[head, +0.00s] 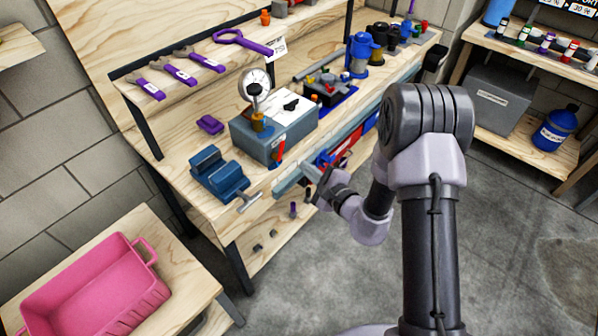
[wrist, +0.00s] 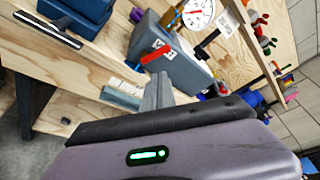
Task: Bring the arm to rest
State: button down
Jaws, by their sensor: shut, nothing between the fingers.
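My gripper (head: 312,172) is at the front edge of the wooden workbench (head: 178,172), in front of the grey box with the gauge. In the head view its fingers are small and partly hidden by my wrist.
A blue vise (head: 218,175) with a handle stands left of my gripper. The grey box (head: 275,125) carries a round gauge (head: 256,82). A pink bin (head: 95,290) sits on a low table at lower left. Grey floor (head: 300,280) is open below and right of the bench.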

jog(key=shift+s+d, duration=0.2)
jog(key=shift+s, duration=0.15)
jog(key=shift+w, duration=0.15)
jog(key=shift+r, duration=0.1)
